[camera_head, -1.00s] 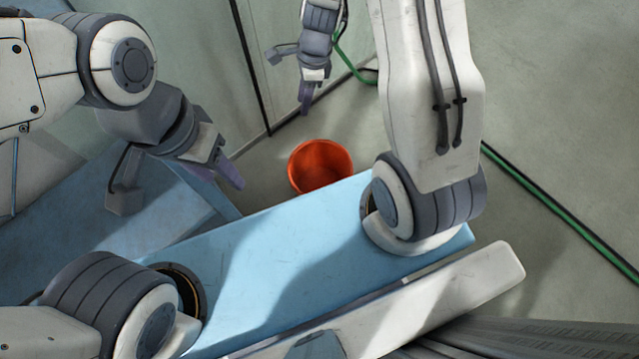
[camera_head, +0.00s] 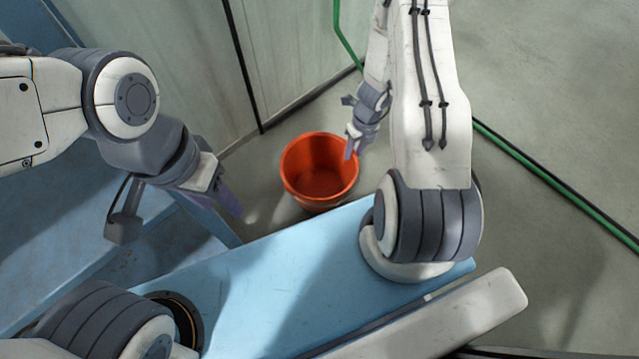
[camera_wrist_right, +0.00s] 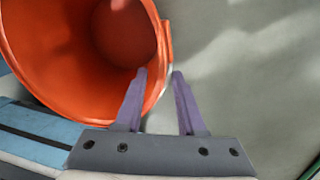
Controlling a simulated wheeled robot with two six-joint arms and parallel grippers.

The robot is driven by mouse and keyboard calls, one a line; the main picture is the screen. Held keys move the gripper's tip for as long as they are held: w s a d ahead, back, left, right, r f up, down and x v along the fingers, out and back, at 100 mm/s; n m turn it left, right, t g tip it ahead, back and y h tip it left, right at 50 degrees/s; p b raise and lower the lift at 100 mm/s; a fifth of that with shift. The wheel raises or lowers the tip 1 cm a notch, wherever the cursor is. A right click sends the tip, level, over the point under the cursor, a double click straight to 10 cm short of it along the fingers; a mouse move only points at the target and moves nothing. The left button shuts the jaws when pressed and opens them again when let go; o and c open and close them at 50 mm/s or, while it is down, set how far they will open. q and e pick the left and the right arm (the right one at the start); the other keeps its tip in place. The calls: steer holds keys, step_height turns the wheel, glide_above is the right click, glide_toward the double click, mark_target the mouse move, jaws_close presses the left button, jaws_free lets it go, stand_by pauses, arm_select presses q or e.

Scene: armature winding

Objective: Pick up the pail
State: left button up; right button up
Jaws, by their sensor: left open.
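The orange pail (camera_head: 320,172) stands upright on the floor, just beyond the blue surface of my base, and looks empty inside. In the right wrist view the pail (camera_wrist_right: 75,45) fills the upper left, with its rim near my fingers. My right gripper (camera_head: 350,148) is at the pail's right rim. In the wrist view my right gripper (camera_wrist_right: 160,75) is open, one finger overlapping the pail's rim and the other over the floor outside it. I cannot tell whether they touch. My left gripper (camera_head: 230,200) is open and empty, left of the pail.
A pale wall or panel (camera_head: 190,60) stands behind the pail. A blue bench-like surface (camera_head: 60,220) lies at the left. A green hose (camera_head: 345,40) runs by the wall, and a green and black line (camera_head: 550,180) crosses the floor at right. The right floor is open.

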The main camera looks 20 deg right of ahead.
mark_target(347, 164)
steer(key=shift+w+a+f+b, duration=0.15)
steer(key=shift+a+f+b, duration=0.05)
steer(key=shift+f+b, duration=0.8)
steer(key=shift+w+a+f+b, duration=0.1)
steer(key=shift+a+f+b, duration=0.15)
steer(key=shift+f+b, duration=0.75)
steer(key=shift+w+a+f+b, duration=0.2)
steer(key=shift+f+b, duration=0.55)
steer(key=shift+f, duration=0.5)
steer(key=shift+r, duration=0.1)
jaws_close()
steer(key=shift+s, duration=0.1)
